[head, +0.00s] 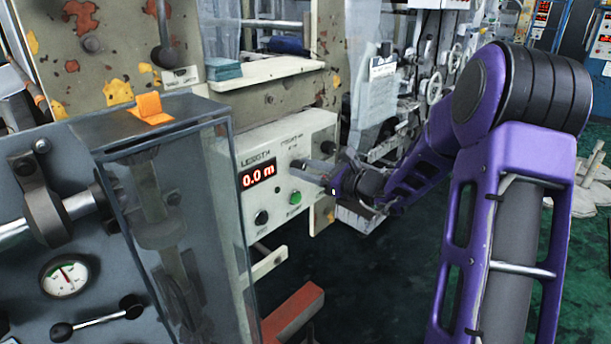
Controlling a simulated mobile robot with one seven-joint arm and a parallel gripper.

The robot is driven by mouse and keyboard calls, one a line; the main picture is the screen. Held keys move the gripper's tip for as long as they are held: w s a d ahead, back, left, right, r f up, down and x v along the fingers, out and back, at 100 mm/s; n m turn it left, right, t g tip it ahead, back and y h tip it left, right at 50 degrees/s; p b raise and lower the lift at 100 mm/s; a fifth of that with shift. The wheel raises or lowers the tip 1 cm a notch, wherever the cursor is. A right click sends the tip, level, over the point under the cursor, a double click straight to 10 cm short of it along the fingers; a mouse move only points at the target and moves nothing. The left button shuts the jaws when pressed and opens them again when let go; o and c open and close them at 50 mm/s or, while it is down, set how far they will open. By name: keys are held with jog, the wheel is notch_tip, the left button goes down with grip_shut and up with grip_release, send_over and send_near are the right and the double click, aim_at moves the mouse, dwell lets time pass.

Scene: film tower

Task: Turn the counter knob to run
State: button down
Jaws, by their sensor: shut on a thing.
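The counter panel (254,207) is a pale box on the machine's side, with a red display reading 0.0 m under the word LENGTH. A green button (295,198) and a black knob (261,217) sit below the display.
A white shelf (265,73) with a blue-green stack juts out above the panel. A red bar (292,314) sticks out low. The dark green floor (350,270) is open below my arm.

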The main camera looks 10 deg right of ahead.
jog(key=n, duration=0.2)
jog(key=shift+n+h, duration=0.3)
jog(key=shift+s+a+n+h, duration=0.1)
jog(key=shift+n+h, duration=0.2)
jog(key=shift+n, duration=1.3)
jog(key=shift+c, duration=2.2)
grip_release()
jog(key=shift+t, duration=0.3)
jog(key=v, duration=1.7)
jog(key=shift+p, duration=0.45)
jog(key=shift+s, duration=0.15)
